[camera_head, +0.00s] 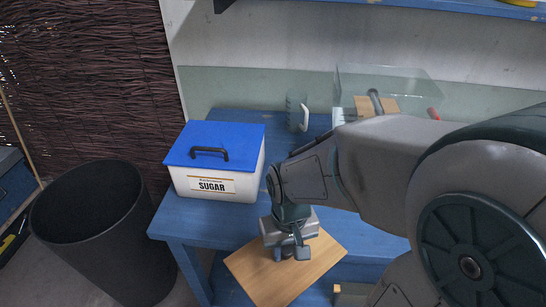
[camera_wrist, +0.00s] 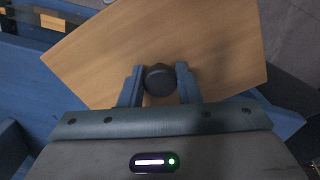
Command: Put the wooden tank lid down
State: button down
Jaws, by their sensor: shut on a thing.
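The wooden tank lid (camera_head: 262,272) is a flat light-brown board with a dark round knob. It also fills much of the wrist view (camera_wrist: 212,42), with its knob (camera_wrist: 160,80) between my two fingers. My gripper (camera_head: 288,250) is shut on the knob and holds the lid near the front edge of the blue table. In the head view my gripper hides the knob and part of the board. Whether the lid touches the table I cannot tell. A clear glass tank (camera_head: 415,85) stands at the back of the table, partly behind my arm.
A white box with a blue lid, marked SUGAR (camera_head: 215,187), stands at the table's left. A measuring jug (camera_head: 297,113) stands behind it. A black bin (camera_head: 95,235) is on the floor at left. Some blue tabletop (camera_head: 205,217) is bare in front of the sugar box.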

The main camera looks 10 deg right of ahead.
jog(key=w+d, duration=0.1)
jog(key=w, duration=0.3)
jog(key=w+d+p, duration=0.1)
jog(key=w+d, duration=0.1)
jog(key=w, duration=0.3)
jog(key=w+d, duration=0.1)
jog(key=w, duration=0.4)
jog(key=shift+d+p, duration=0.3)
jog(key=shift+p, duration=0.05)
jog(key=shift+w+f, duration=0.1)
jog(key=shift+f, duration=1.65)
jog(key=shift+f, duration=0.15)
jog(key=c, duration=1.1)
grip_release()
jog(key=shift+o, duration=0.2)
notch_tip(320, 180, up, 12)
jog(key=s+r+m+t, duration=0.1)
jog(key=s+r+t, duration=0.2)
jog(key=s, duration=1)
jog(key=shift+s+p+v, duration=0.2)
jog(key=shift+p+v, duration=0.15)
jog(key=shift+v, duration=0.5)
